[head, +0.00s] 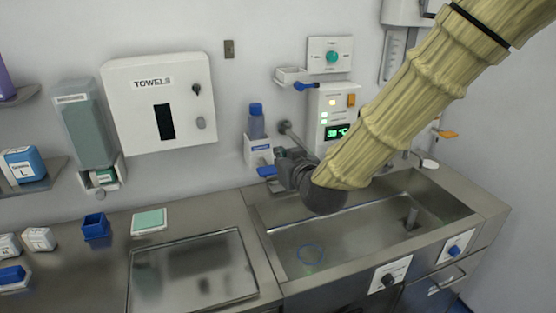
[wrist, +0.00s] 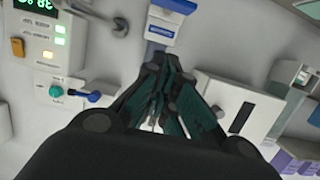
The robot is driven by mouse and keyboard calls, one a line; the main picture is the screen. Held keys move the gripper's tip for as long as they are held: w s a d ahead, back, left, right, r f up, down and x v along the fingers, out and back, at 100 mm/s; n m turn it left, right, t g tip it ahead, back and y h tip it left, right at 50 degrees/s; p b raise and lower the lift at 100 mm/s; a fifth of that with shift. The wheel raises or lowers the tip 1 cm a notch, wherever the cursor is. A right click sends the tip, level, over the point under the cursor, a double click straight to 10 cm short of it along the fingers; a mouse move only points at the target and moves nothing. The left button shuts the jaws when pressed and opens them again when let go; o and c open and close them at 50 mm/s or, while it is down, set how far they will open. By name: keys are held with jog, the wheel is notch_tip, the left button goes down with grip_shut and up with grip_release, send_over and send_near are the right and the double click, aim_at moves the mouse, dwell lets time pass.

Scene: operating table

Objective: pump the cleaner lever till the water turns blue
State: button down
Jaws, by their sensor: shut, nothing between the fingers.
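The cleaner dispenser (head: 258,151) is a white wall box with a blue bottle (head: 256,122) on top and a blue lever (head: 267,171) at its lower front. My gripper (head: 280,157) is shut and empty just right of the dispenser, close to the lever; I cannot tell whether they touch. In the wrist view the dispenser (wrist: 162,28) lies straight beyond my shut fingers (wrist: 156,65), which hide most of the lever. The sink basin (head: 350,232) looks grey, with a thin blue ring (head: 311,254) at its bottom left; no blue water shows.
A spout (head: 290,130) projects from the wall beside the dispenser. A control panel (head: 333,115) with green lights is right of it. The towel box (head: 158,103) hangs to the left. The steel counter left of the sink holds a green-topped pad (head: 149,221) and a blue box (head: 96,226).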

jog(key=p, duration=0.3)
send_over(271, 173)
notch_tip(271, 173, down, 3)
jog(key=shift+w+f, duration=0.1)
jog(key=shift+w, duration=0.05)
jog(key=shift+f+p, duration=0.55)
jog(key=shift+f, duration=1.05)
